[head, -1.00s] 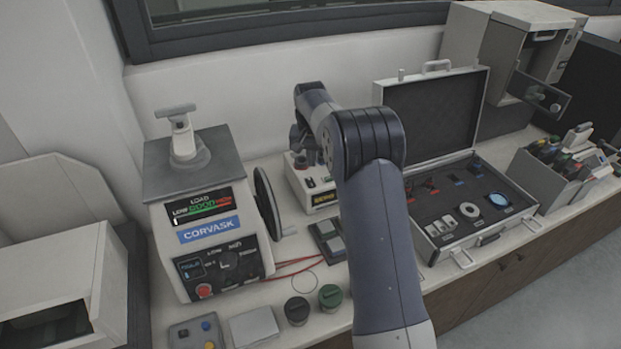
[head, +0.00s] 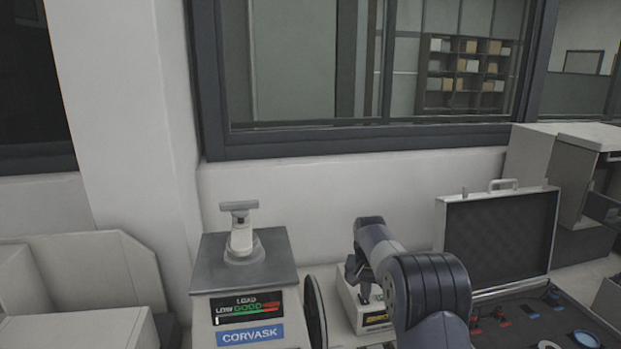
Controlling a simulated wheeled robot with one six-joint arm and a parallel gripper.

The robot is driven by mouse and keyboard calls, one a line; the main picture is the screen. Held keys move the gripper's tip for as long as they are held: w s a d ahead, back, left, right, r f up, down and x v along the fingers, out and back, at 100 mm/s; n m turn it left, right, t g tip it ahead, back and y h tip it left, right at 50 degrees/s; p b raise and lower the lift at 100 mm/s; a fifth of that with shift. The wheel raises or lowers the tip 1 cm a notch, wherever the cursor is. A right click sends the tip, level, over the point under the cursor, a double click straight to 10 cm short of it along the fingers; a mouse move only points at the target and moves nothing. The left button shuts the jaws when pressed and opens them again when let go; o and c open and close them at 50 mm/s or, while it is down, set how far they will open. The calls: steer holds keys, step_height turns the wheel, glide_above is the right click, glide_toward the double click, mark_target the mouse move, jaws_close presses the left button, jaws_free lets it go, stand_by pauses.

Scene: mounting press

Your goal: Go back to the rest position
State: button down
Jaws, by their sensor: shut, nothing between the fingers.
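My arm rises from the bottom of the head view, bends at a dark ribbed elbow and reaches away toward the wall. Its far end bends down, and my gripper (head: 367,292) shows small there, in front of a small white box with a yellow label (head: 375,318). The gripper is shut and empty. Its fingertips are small and partly hidden by my arm, and I cannot tell whether they touch the box. The mounting press (head: 246,285), labelled CORVASK, stands to the left of my arm with its grey top and T-handle. Its lower panel is out of frame.
A handwheel (head: 315,312) sits on the press's right side. An open black-lined case (head: 500,238) stands right of my arm. A beige cabinet (head: 560,170) is at far right. A pale housing (head: 80,270) is at left. The wall and window (head: 370,140) lie behind.

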steer(key=shift+f, duration=0.55)
steer(key=shift+r, duration=0.1)
